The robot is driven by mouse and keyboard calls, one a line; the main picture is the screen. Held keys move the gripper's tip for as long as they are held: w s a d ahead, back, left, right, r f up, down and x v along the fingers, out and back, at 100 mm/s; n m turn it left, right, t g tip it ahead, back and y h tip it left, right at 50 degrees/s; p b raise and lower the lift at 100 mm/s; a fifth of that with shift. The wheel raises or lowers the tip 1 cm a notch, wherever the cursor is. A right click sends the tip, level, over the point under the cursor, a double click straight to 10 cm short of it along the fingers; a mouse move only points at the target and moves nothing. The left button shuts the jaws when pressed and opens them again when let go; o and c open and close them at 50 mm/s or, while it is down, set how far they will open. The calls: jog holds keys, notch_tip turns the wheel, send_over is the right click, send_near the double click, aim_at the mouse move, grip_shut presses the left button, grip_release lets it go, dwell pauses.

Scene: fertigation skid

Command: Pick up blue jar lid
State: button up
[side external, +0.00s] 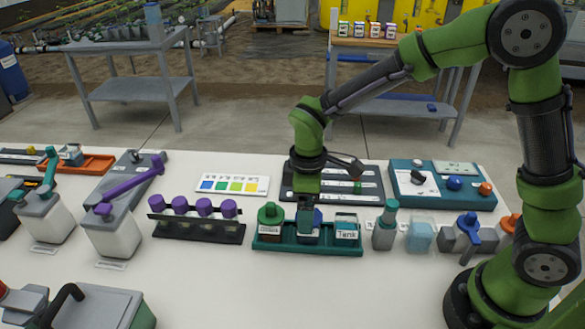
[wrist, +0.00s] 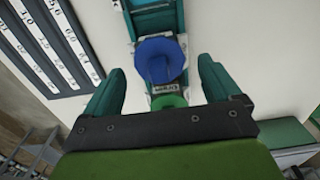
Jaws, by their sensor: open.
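The blue jar lid (wrist: 160,62) is a round cap with a raised centre, on a jar in a teal tray (side external: 283,247). In the side view the lid (side external: 317,216) is partly hidden by my gripper. My gripper (side external: 307,206) points down over the middle jar of the tray. In the wrist view its two teal fingers (wrist: 161,68) are open, one on each side of the blue lid, with visible gaps. Whether the fingertips are down at lid height I cannot tell.
A green-lidded jar (side external: 270,215) stands left of the blue lid, and a jar labelled Tank (side external: 347,227) stands right. A rack of purple-capped vials (side external: 196,219) is further left. A teal-grey bottle (side external: 385,228) is right of the tray. The front tabletop (side external: 270,295) is clear.

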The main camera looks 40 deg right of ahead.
jog(key=shift+f, duration=0.4)
jog(key=shift+c, duration=0.4)
jog(key=c, duration=1)
jog(key=shift+r, duration=0.15)
